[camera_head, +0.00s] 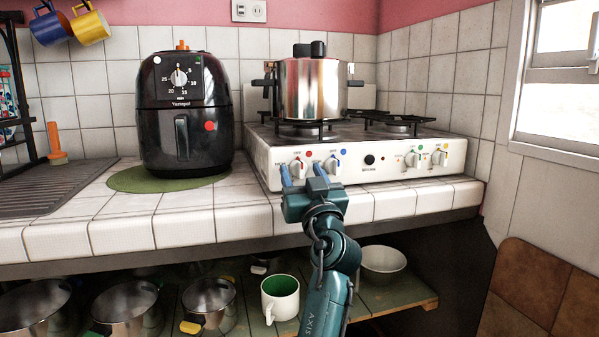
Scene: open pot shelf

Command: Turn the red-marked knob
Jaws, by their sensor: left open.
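The white stove (365,165) stands on the tiled counter, with a row of knobs on its front panel. The red-marked knob (298,168) is at the left of the row, with a red dot just above and right of it. My left gripper (301,173) is open in front of the panel. Its two blue fingers point at the panel, one to each side of this knob; contact is not clear. The gripper partly hides the panel's lower edge. My right gripper is not in view.
A blue-marked knob (331,165) sits close to the right finger. A steel pot (312,90) stands on the burner above. A black air fryer (185,110) stands left on a green mat (125,181). Below the counter, a shelf holds pots, a mug (280,298) and a bowl (384,262).

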